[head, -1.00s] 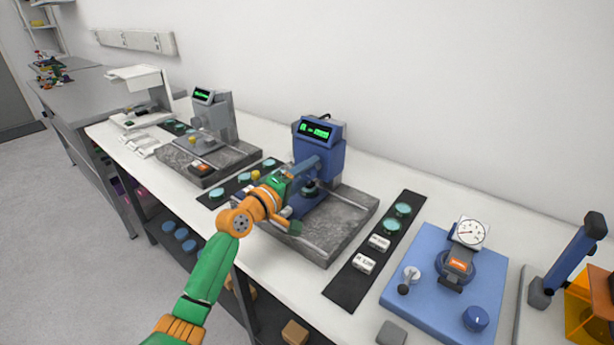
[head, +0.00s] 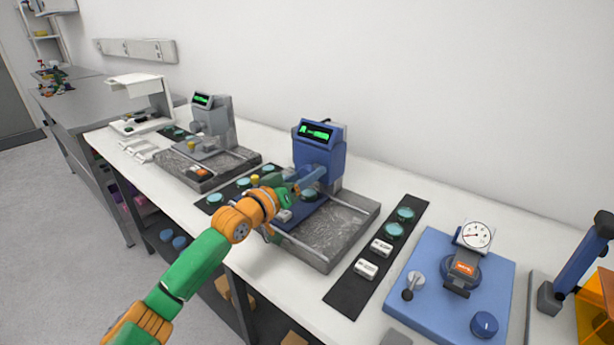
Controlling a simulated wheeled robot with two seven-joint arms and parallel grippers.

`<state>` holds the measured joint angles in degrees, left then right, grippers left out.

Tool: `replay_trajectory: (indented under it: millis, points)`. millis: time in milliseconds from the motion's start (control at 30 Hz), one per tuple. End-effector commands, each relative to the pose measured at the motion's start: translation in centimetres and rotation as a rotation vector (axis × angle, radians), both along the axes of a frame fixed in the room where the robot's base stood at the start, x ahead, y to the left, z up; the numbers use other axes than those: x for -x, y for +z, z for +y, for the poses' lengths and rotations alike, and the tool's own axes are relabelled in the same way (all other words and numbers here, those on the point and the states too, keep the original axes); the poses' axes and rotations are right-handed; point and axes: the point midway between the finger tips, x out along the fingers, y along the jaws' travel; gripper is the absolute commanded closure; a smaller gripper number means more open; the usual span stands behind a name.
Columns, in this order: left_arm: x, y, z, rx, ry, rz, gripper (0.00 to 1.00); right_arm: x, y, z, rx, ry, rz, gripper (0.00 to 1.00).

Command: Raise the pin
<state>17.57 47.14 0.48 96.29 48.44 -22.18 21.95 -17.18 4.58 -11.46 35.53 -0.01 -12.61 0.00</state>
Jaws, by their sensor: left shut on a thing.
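A blue measuring instrument (head: 319,155) with a green display stands at the back of a grey stone plate (head: 335,235). A short blue bar (head: 311,179) slopes from its front down towards my left gripper (head: 287,202). A dark round part (head: 309,195) sits below the bar. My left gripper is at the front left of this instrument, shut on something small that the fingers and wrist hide. I cannot make out the pin itself. My right gripper is not in view.
A dark mat (head: 345,291) with teal discs and white blocks lies right of the plate. Further right is a blue base (head: 437,252) with a dial gauge (head: 474,235). A grey instrument (head: 211,125) on a second stone plate stands to the left. The bench's front edge (head: 262,290) is near my arm.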

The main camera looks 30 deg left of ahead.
Motion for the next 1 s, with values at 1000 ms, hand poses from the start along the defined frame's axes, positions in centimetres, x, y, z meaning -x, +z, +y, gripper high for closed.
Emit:
replay_trajectory:
  millis: [1000]
  points:
    - [0.0, 0.26, 0.05, -0.394, 0.002, -0.037, 1.0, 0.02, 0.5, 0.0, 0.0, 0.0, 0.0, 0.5]
